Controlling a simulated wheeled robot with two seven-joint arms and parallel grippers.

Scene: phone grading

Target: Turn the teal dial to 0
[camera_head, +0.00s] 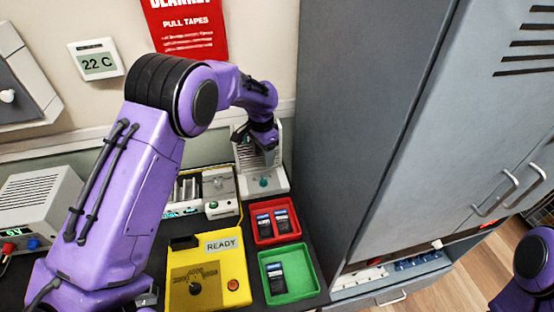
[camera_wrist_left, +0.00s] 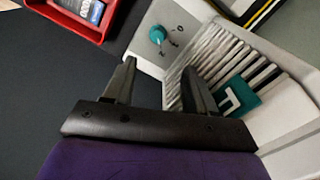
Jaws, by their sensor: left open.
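The teal dial (camera_head: 263,182) is on the pale base of a white upright device (camera_head: 278,180) at the back of the bench. In the left wrist view the dial (camera_wrist_left: 157,35) shows with small dark digits beside it, one of which looks like 0. Which digit its pointer faces is too small to tell. My left gripper (camera_head: 268,146) is above the dial in front of the device's upright part. In the left wrist view its two fingers (camera_wrist_left: 158,68) are apart and empty, with the dial just beyond their tips, not between them. My right gripper is out of view.
A red tray (camera_head: 254,236) with dark phones and a green tray (camera_head: 312,288) with one phone stand in front. A yellow box marked READY (camera_head: 237,295) is left of them. A ribbed panel with a teal square (camera_wrist_left: 238,97) is beside the fingers. A tall grey cabinet (camera_head: 350,130) bounds the right.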

